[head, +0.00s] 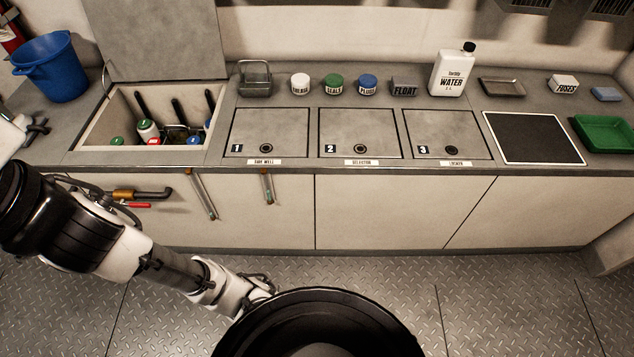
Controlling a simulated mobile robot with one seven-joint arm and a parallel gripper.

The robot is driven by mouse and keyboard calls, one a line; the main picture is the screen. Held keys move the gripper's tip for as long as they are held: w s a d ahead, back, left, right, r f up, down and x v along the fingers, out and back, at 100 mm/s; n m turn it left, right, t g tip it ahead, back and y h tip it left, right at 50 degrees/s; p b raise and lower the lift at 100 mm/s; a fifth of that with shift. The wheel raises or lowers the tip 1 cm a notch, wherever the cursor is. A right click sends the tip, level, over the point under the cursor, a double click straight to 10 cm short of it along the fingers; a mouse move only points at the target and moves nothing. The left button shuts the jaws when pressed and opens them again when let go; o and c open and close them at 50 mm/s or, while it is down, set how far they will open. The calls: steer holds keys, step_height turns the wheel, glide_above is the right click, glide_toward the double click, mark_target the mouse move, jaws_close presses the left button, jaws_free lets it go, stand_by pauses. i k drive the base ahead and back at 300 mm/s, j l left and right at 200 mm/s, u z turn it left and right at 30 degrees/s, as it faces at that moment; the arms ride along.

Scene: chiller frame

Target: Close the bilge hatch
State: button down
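An open hatch compartment (100,131) is set in the counter at the left. Its grey lid (158,42) stands raised behind the opening, leaning near the back wall. I see no readable label on it, so I cannot confirm that it is the bilge hatch. Hatch 1 (262,130), hatch 2 (352,130) and hatch 3 (438,130) lie flat and shut to its right. My arm crosses the lower left, in front of the cabinets. No gripper fingers can be made out.
Bottles and dark-handled tools stand inside the open compartment. A blue bucket (55,70) is to its left. A wire basket (255,80), small jars, a FLOAT box (404,87) and a WATER jug (452,72) line the back. A green tray (605,134) is at right.

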mark_target(137, 41)
steer(key=i+j+u, duration=0.2)
steer(key=i+j, duration=0.25)
steer(key=j, duration=0.55)
steer(key=i+j+u, duration=0.25)
steer(key=i+j, duration=0.3)
steer(key=j, duration=0.4)
steer(key=i+j+u, duration=0.2)
steer(key=i+j, duration=0.4)
steer(key=j, duration=0.2)
steer(key=i+j+u, duration=0.2)
steer(key=i+j, duration=0.45)
steer(key=j, duration=0.1)
